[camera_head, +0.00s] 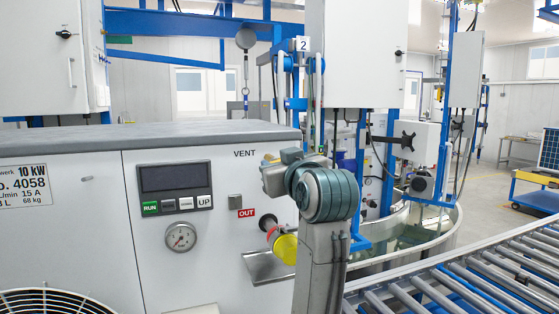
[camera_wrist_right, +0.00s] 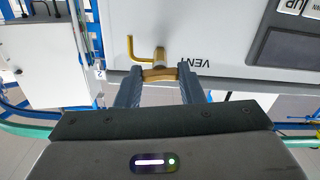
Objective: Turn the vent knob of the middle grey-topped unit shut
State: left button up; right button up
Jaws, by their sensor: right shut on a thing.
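The grey-topped unit (camera_head: 215,133) fills the left and middle of the head view, with a white front and the label VENT. The vent knob (camera_wrist_right: 158,75) shows in the right wrist view as a brass bar on a brass stem, with a bent brass pipe to its left. My right gripper (camera_wrist_right: 159,80) has a finger at each end of the bar and is shut on it. In the head view my right gripper (camera_head: 272,174) is at the unit's front, just below VENT, and hides most of the knob. My left gripper is out of view.
The front carries a display (camera_head: 174,178), a pressure gauge (camera_head: 181,236) and a red OUT label (camera_head: 247,213). A yellow-capped outlet (camera_head: 285,247) sits above a metal tray (camera_head: 262,268), close to my right arm. A roller conveyor (camera_head: 470,278) runs along the right.

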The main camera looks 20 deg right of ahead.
jog(key=shift+m, duration=1)
jog(key=o, duration=1)
jog(key=shift+w, duration=0.1)
jog(key=s+b, duration=0.1)
jog(key=s, duration=0.4)
jog(key=s+b, duration=0.2)
jog(key=s, duration=0.4)
jog(key=shift+d, duration=0.2)
